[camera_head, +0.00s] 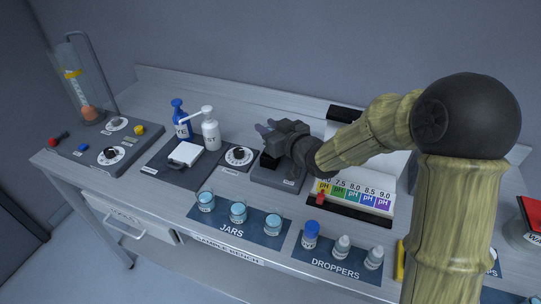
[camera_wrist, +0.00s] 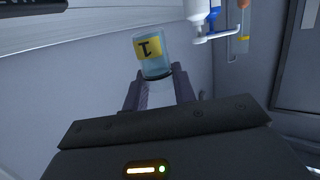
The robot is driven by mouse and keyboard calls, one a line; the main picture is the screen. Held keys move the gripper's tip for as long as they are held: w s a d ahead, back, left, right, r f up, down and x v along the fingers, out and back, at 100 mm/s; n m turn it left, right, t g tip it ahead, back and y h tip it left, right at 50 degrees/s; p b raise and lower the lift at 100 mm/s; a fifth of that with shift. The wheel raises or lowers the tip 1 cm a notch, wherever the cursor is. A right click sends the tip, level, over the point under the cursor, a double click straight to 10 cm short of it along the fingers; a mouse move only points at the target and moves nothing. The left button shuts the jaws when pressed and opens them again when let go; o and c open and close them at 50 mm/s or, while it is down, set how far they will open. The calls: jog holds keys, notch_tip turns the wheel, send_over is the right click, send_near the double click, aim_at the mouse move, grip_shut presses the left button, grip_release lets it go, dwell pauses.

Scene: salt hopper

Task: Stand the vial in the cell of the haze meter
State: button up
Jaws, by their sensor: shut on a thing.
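In the head view my gripper (camera_head: 266,127) is above the back of the bench, over a low grey box (camera_head: 277,180) that appears to be the haze meter. A black block stands on that box, partly covered by my gripper. The cell's opening cannot be made out, and the vial is not clear in the head view.
A white bottle (camera_head: 211,133) and a blue bottle (camera_head: 181,120) stand left of my gripper. A pH colour chart (camera_head: 352,194) is close on the right. Jars (camera_head: 238,212) and droppers (camera_head: 342,246) line the front. The bench behind my gripper is mostly clear.

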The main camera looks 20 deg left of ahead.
notch_tip(320, 180, down, 4)
jog(key=shift+d+r, duration=0.1)
jog(key=shift+r, duration=0.15)
jog(key=shift+w+f, duration=0.15)
jog(key=shift+f, duration=0.2)
jog(key=shift+f, duration=0.1)
notch_tip(320, 180, down, 4)
jog(key=shift+r, duration=0.2)
